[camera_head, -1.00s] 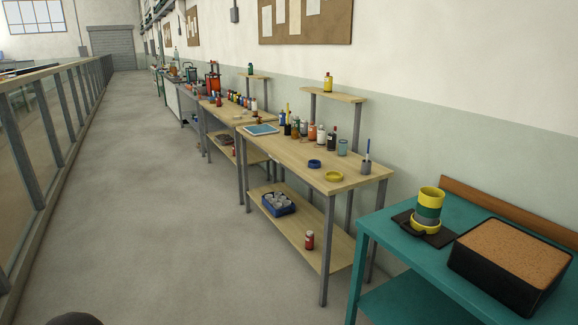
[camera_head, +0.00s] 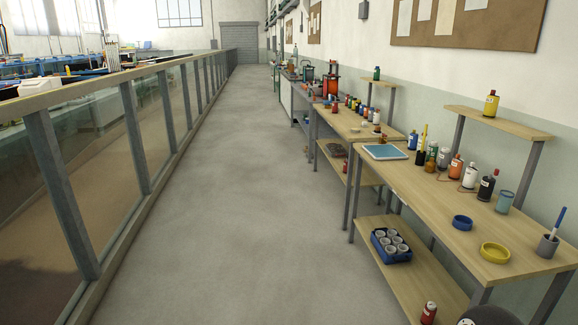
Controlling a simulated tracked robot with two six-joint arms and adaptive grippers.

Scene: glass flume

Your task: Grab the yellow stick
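A thin yellow upright thing, likely the yellow stick (camera_head: 423,137), stands among the bottles near the back of the nearest wooden workbench (camera_head: 440,202). Its lower part is hidden behind or in a small dark container, and I cannot tell which.
A glass-panelled railing (camera_head: 131,140) runs along the left, with a clear grey floor (camera_head: 235,200) beside it. The bench holds several bottles, a blue tray (camera_head: 385,152), a blue ring (camera_head: 462,222) and a yellow ring (camera_head: 495,252). A blue crate (camera_head: 390,257) sits on its lower shelf.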

